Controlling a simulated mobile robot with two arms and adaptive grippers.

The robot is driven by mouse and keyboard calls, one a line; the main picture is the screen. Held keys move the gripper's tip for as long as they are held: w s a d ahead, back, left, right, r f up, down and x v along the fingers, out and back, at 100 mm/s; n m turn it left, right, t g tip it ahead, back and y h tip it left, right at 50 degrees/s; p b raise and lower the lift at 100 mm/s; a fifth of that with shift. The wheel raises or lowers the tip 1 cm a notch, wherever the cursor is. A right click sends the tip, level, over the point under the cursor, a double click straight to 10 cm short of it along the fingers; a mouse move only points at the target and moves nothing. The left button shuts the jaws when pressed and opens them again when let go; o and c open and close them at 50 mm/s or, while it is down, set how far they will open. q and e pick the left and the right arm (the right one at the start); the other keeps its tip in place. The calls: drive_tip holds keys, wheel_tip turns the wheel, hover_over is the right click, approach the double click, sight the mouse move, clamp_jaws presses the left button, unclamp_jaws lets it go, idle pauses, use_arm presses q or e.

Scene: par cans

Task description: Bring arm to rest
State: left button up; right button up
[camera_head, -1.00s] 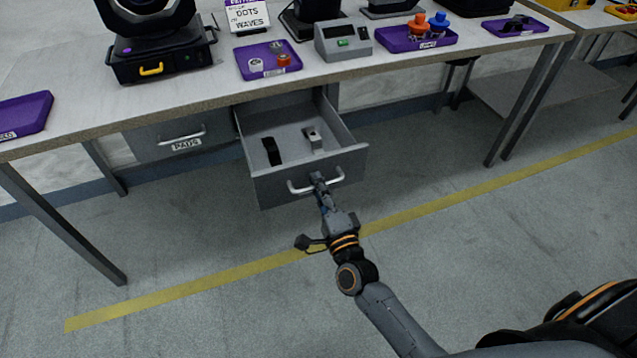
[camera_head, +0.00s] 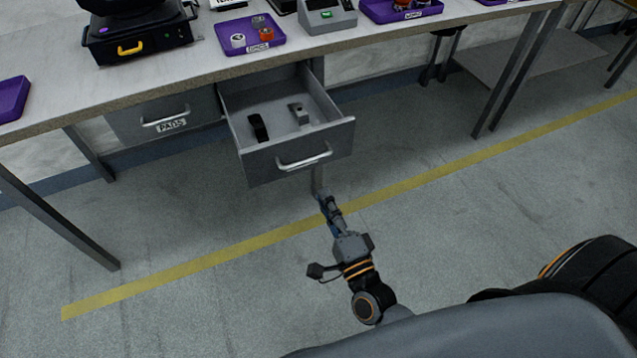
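My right gripper (camera_head: 323,192) is in front of and just below the open drawer (camera_head: 262,163), apart from its handle (camera_head: 304,158). I see the fingers nearly end-on, and whether they are open or shut is not clear. Nothing shows held in them. My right arm reaches up from the bottom of the view. The drawer is pulled out and holds a black item (camera_head: 258,127) and a grey item (camera_head: 299,113). My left gripper is not in view.
The workbench (camera_head: 150,82) runs across the top, with a shut drawer labelled PADS (camera_head: 165,113) at left. Purple trays, one with small parts (camera_head: 252,48), and devices stand on it. The floor (camera_head: 190,220) around my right arm is clear, crossed by a yellow line.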

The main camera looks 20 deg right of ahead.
drive_tip(key=shift+s+f, duration=0.1)
drive_tip(key=shift+s, duration=0.35)
